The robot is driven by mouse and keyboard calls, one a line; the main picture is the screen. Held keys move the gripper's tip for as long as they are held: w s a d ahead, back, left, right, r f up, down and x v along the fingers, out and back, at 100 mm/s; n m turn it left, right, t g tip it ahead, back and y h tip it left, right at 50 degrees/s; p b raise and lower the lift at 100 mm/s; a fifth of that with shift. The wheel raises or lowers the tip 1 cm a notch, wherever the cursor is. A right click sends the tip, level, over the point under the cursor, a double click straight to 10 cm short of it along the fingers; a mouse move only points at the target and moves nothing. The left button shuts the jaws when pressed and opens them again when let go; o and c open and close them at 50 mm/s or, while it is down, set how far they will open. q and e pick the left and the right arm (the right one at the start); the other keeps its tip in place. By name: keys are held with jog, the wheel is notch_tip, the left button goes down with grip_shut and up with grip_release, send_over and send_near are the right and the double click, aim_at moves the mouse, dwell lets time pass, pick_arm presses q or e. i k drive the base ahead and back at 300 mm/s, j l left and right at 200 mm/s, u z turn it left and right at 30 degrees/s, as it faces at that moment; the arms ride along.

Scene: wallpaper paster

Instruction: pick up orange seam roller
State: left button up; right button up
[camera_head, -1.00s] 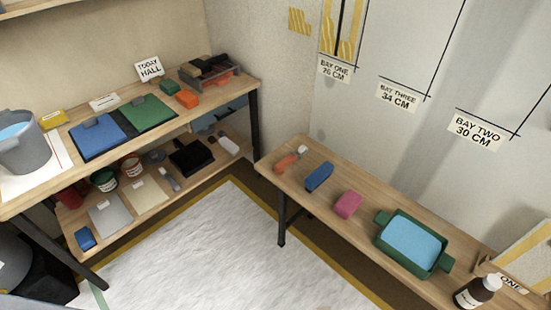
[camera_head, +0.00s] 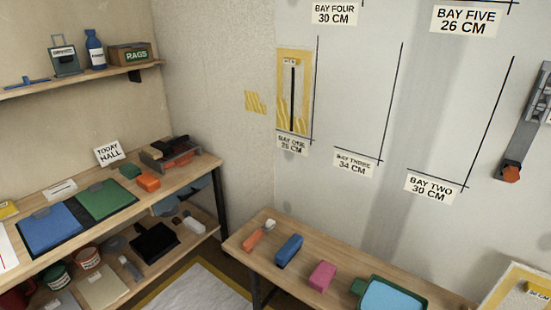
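The orange seam roller (camera_head: 254,240) lies at the left end of the low wooden bench (camera_head: 237,244). It has an orange handle and a small white roller end pointing to the back right. A blue block (camera_head: 289,250) lies just to its right, apart from it.
A pink block (camera_head: 321,275) and a green tray with blue inside (camera_head: 365,284) stand farther right on the bench. A shelving table (camera_head: 190,177) stands at left.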

aim_at(250, 242)
jog(key=i+j+z, duration=0.15)
jog(key=z, duration=0.35)
jog(key=i+j+z, duration=0.2)
jog(key=z, duration=0.3)
jog(key=i+j, duration=0.15)
jog(key=j, duration=0.25)
jog(key=i+j+z, duration=0.15)
jog(key=j, duration=0.25)
jog(key=i+j, duration=0.15)
jog(key=j, duration=0.3)
jog(key=i+j+z, duration=0.1)
jog(key=j, duration=0.3)
